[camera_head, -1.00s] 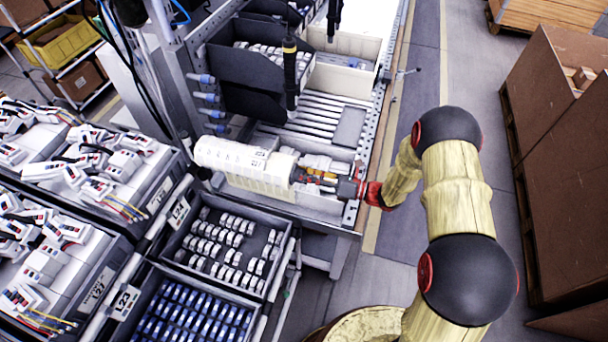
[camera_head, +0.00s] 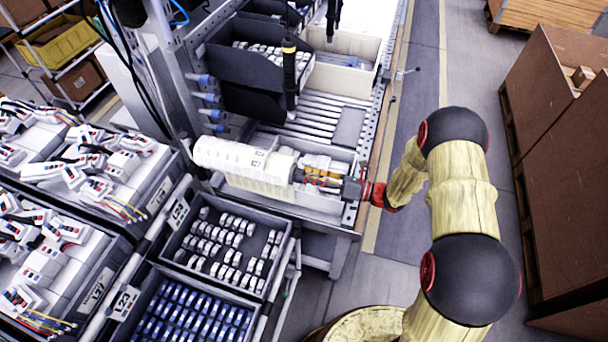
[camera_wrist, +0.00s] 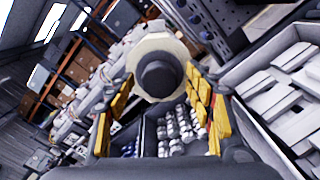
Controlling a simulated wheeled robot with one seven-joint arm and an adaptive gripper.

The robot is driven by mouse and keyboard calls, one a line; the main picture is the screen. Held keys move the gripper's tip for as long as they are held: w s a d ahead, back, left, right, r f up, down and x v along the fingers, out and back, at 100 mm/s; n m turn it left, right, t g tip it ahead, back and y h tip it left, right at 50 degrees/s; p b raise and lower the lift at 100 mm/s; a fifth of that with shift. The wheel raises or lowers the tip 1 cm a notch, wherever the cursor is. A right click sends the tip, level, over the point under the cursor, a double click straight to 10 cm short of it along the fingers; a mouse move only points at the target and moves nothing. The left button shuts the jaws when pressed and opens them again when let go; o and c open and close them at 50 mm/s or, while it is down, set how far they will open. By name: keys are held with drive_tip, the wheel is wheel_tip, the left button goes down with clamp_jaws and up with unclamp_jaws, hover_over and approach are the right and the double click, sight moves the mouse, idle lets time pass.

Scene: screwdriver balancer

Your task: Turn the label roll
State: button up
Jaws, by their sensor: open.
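The label roll (camera_head: 240,163) is a long white cylinder with printed labels, lying sideways at the near end of the workstation. A strip of labels hangs down from its front side. In the wrist view its round end (camera_wrist: 139,57) faces the camera, with a dark round core at its middle. My gripper (camera_head: 312,177) is at the right end of the roll, its arm reaching in from the right. In the wrist view the gripper (camera_wrist: 160,112) is open, its yellow-padded fingers on either side below the roll's end. I cannot tell whether a finger touches the roll.
A grey bin of small white parts (camera_head: 228,245) stands just below the roll, beside a bin of blue parts (camera_head: 190,313). Bins of white devices (camera_head: 50,245) fill the left. A black bin (camera_head: 255,75) and hanging black tool (camera_head: 290,75) are behind.

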drive_tip(key=v, duration=1)
drive_tip(key=shift+d, duration=0.2)
